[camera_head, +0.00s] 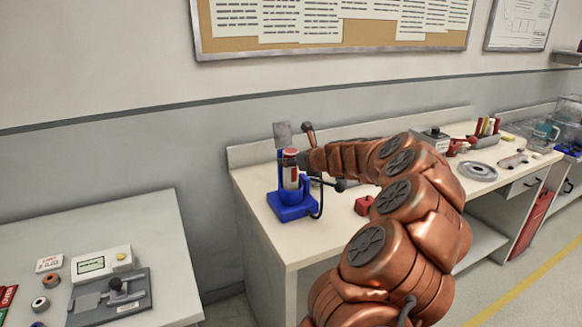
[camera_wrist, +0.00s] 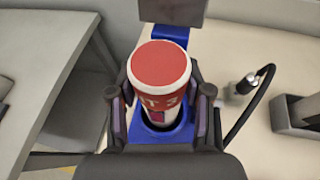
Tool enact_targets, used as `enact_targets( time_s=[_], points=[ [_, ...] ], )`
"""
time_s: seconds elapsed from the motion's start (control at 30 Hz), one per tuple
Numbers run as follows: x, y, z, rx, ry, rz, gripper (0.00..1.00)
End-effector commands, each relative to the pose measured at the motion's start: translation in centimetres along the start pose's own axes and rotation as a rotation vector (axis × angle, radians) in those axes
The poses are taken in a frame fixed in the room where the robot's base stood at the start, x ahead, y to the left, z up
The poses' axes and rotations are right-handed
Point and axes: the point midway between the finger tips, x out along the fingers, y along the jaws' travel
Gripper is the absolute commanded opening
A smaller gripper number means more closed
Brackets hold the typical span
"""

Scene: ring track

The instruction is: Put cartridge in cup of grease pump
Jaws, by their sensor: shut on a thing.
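The cartridge (camera_wrist: 160,75) is a white and red cylinder with a red top. It stands upright between the fingers of my gripper (camera_wrist: 160,105), which is shut on it. In the wrist view its lower end is inside the round opening of the blue cup of the grease pump (camera_wrist: 182,135); how deep it sits is hidden. In the head view the blue grease pump (camera_head: 291,208) stands at the left end of the workbench, with the cartridge (camera_head: 291,177) upright above its base. My gripper (camera_head: 300,162) reaches it from the right, its fingers partly hidden.
A dark hose (camera_wrist: 258,105) curves along the pump's right side. A grey plate (camera_head: 282,133) rises behind the pump. A red block (camera_head: 364,205) and a round grey disc (camera_head: 478,171) lie farther right on the bench (camera_head: 300,250). A separate table (camera_head: 150,225) stands at left.

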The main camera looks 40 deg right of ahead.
Motion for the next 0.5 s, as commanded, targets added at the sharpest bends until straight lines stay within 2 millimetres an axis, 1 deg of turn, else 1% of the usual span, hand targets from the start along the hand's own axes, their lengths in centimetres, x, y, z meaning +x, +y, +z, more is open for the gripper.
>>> enact_targets(
  time_s=[0.1,0.17,0.5],
  points=[
    [0.6,0.0,-1.3,0.002,-0.001,0.0,0.0],
    [0.7,0.0,-1.6,0.002,-0.001,0.0,0.0],
    [0.7,0.0,-1.8,0.001,0.0,0.0,0.0]
  ],
)
